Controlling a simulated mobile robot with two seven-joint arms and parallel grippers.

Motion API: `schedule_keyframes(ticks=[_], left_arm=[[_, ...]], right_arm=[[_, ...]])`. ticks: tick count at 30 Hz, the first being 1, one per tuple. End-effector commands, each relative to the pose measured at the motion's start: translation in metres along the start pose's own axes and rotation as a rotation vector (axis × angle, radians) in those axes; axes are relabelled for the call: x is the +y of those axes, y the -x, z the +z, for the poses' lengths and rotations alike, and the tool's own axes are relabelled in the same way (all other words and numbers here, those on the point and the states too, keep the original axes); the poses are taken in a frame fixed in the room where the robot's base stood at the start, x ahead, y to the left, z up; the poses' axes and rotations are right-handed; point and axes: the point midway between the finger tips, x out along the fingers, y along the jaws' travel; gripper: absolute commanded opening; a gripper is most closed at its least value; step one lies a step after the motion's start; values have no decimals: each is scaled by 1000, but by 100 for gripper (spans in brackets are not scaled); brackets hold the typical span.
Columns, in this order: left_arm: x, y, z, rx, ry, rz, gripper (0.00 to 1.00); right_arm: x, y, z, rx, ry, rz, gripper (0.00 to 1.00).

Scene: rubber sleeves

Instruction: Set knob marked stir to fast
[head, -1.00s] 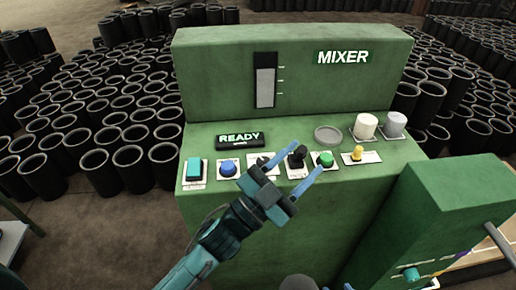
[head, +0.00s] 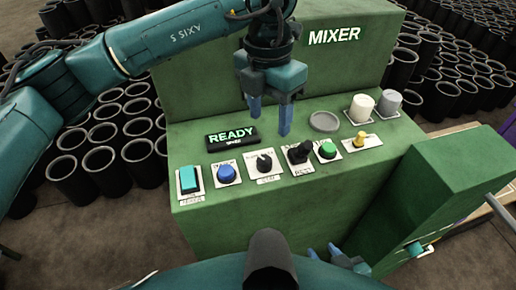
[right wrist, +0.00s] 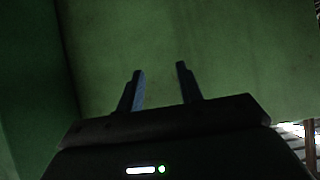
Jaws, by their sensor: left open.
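The mixer's sloped green panel (head: 225,190) carries a row of controls. A black round knob (head: 264,161) with a pale pointer sits on a white plate between the blue button and a black lever-like control (head: 299,153). The small plate lettering is too fine to read surely, so I cannot tell which is marked stir. My left gripper (head: 270,118) is open and empty, pointing down above the panel, behind the black knob and apart from it. My right gripper (head: 328,252) is low in front of the mixer; in the right wrist view (right wrist: 160,70) its fingers are apart, empty, facing green surface.
A lit READY display (head: 232,137), teal switch (head: 188,180), blue button (head: 227,173), green button (head: 326,149) and yellow control (head: 361,138) crowd the panel. White (head: 361,107) and grey (head: 388,102) caps stand behind. A green box (head: 440,190) stands at right.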

Motion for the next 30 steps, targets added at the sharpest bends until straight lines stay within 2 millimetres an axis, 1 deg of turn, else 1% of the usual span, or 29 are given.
schedule_keyframes(ticks=[2,5,8,15,21,25,30], left_arm=[[8,4,0,5,14,45,53],[11,-2,-1,8,18,55,53],[11,-16,-1,9,16,52,53],[12,-66,-2,9,14,48,53],[14,-102,-2,9,15,48,53],[14,-117,-1,7,14,48,53],[15,-125,-1,4,13,49,53]], right_arm=[[0,0,0,0,0,0,36],[0,1,-1,-1,0,1,36],[1,3,-3,-4,0,2,36],[4,9,0,-29,-4,13,36],[4,12,6,-55,-16,19,36],[3,12,6,-57,-22,21,36],[4,12,7,-62,-22,24,36]])
